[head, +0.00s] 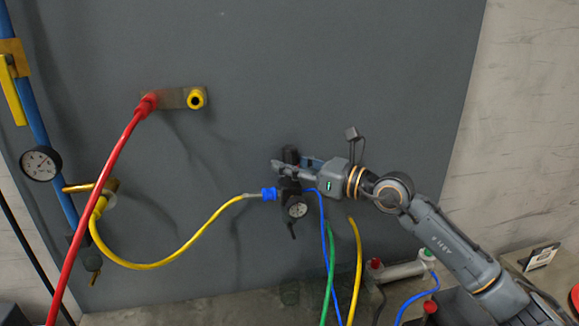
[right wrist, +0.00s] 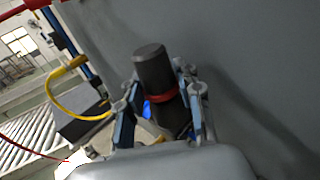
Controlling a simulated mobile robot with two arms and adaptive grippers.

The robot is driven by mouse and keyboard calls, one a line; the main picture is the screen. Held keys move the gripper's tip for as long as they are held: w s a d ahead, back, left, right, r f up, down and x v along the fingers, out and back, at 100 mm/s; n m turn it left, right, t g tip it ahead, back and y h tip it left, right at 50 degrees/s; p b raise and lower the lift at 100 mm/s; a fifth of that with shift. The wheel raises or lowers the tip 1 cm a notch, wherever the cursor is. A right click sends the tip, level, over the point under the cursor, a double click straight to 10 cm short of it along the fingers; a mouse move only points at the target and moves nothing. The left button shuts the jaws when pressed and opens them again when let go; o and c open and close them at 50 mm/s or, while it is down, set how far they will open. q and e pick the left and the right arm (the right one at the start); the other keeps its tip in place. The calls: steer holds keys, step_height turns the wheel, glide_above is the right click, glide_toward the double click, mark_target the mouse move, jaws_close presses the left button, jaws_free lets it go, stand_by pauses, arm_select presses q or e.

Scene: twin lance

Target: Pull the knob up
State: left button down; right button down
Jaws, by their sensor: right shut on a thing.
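The knob (head: 290,155) is a black cylinder on top of a dark regulator (head: 287,188) with a small round gauge (head: 297,209), mounted on the grey panel. In the right wrist view the knob (right wrist: 150,64) is dark grey with a red ring (right wrist: 163,96) showing round its lower part. My right gripper (head: 286,168) reaches in from the right and is shut on the knob. In the right wrist view its fingers (right wrist: 158,100) stand on either side of the knob, whose top sticks out past them. My left gripper is not in view.
A yellow hose (head: 165,264) joins the regulator's left side through a blue fitting (head: 268,194). Blue, green and yellow hoses hang below. A red hose (head: 108,165) runs to a bracket (head: 176,98) at upper left. A larger gauge (head: 41,163) is at far left.

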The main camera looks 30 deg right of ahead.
steer(key=c, duration=1.3)
jaws_free()
steer(key=shift+w+r, duration=0.1)
steer(key=shift+r, duration=0.2)
steer(key=shift+c, duration=0.2)
steer(key=o, duration=0.5)
steer(key=shift+s, duration=0.2)
steer(key=shift+d+f, duration=0.1)
steer(key=shift+s+d+f, duration=0.1)
steer(key=shift+s+d, duration=0.05)
steer(key=shift+s, duration=0.05)
steer(key=v, duration=1.1)
steer(key=shift+s+d, duration=0.1)
steer(key=shift+s, duration=0.15)
